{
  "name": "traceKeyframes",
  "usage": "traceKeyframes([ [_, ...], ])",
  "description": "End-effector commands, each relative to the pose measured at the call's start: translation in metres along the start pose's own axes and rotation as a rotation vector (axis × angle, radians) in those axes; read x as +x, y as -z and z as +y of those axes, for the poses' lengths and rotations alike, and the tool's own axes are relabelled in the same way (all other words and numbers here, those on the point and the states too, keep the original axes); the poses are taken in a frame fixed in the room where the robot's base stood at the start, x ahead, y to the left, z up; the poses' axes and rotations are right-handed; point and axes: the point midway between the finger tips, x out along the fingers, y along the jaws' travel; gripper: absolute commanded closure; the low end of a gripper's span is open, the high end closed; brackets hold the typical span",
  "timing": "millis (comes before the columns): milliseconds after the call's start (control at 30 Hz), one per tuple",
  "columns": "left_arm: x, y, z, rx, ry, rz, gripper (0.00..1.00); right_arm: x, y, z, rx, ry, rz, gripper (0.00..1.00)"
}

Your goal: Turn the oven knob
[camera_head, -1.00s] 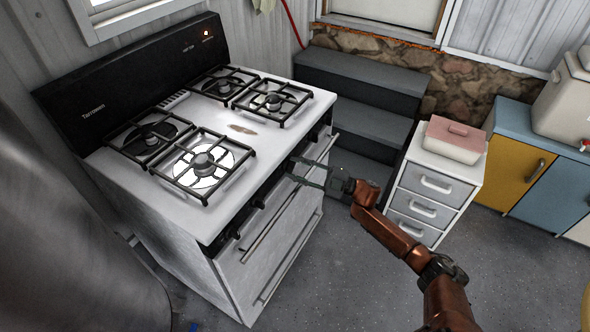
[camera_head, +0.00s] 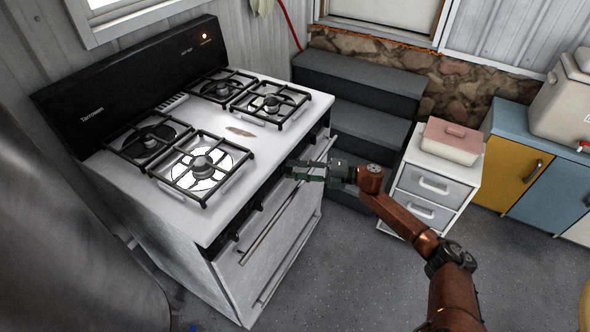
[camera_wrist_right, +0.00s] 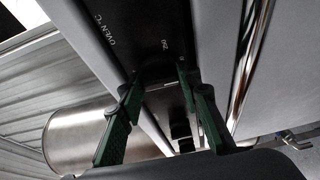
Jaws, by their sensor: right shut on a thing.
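The stove (camera_head: 150,215) stands at the left, with a black control strip along its front top edge. My right gripper (camera_head: 291,171) reaches in from the right at that strip, near its far half. In the right wrist view, the two green fingers (camera_wrist_right: 160,82) straddle the dark panel (camera_wrist_right: 150,25), marked "OVEN °C" and "250". The gripper is shut on the oven knob, which is black on black and mostly hidden by the fingers. Other black knobs (camera_head: 259,206) sit nearer along the strip. My left gripper is out of view.
An oven door handle (camera_head: 268,225) runs just below the knobs. Dark steps (camera_head: 365,125) rise behind my right gripper. A white drawer unit (camera_head: 430,185) holding a pink-lidded box (camera_head: 452,143) stands to the right. The grey floor (camera_head: 360,290) in front is clear.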

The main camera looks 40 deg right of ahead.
Motion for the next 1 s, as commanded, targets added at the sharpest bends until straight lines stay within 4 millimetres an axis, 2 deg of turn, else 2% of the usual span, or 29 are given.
traceKeyframes([
  [467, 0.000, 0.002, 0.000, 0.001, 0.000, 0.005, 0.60, 0.000, -0.001, 0.000, -0.014, 0.007, -0.002, 0.93],
  [500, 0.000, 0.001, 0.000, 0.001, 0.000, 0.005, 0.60, 0.000, -0.001, 0.000, -0.014, 0.007, -0.002, 0.67],
  [600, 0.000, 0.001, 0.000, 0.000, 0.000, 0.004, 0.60, 0.000, -0.001, 0.000, -0.013, 0.007, -0.002, 0.61],
  [867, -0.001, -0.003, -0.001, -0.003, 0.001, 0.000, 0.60, -0.001, 0.000, 0.000, -0.013, 0.006, 0.000, 0.61],
  [1000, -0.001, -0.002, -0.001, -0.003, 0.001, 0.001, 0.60, -0.011, -0.001, -0.001, -0.013, 0.008, -0.001, 0.61],
])
